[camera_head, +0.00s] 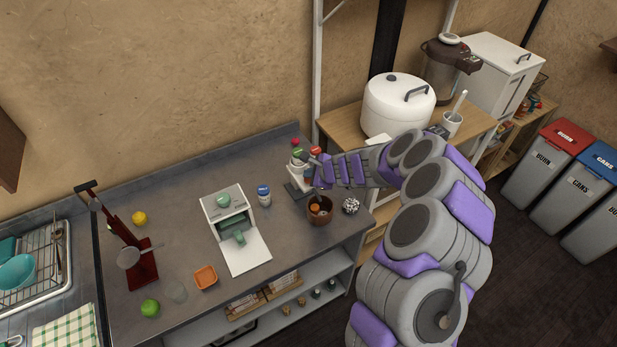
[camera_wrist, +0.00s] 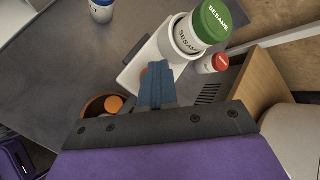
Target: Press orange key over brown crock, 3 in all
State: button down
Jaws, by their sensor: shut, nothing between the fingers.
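The brown crock (camera_head: 320,212) stands on the grey counter, right beside the foot of a white sesame dispenser (camera_head: 297,180); an orange thing lies in it. In the wrist view, the crock's rim (camera_wrist: 88,106) shows left of my gripper. The dispenser carries a green-capped sesame jar (camera_wrist: 207,28). A small orange-red patch, apparently the orange key (camera_wrist: 143,76), shows just left of my fingertips, mostly hidden behind them. My gripper (camera_wrist: 157,80) is shut and empty, its tips at the dispenser's front above the crock. I cannot tell whether they touch the key.
A red-capped jar (camera_wrist: 215,63) stands beside the dispenser. A blue-capped jar (camera_head: 264,195), a white machine with a green part (camera_head: 231,222) and a black-and-white ball (camera_head: 350,205) are nearby. A white rice cooker (camera_head: 397,105) stands on a wooden shelf behind my arm.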

jog(key=shift+r+p, duration=0.65)
jog(key=shift+r, duration=0.2)
jog(key=shift+r, duration=0.15)
notch_tip(320, 180, up, 5)
jog(key=p, duration=0.4)
jog(key=shift+a, duration=0.1)
dwell(2.2)
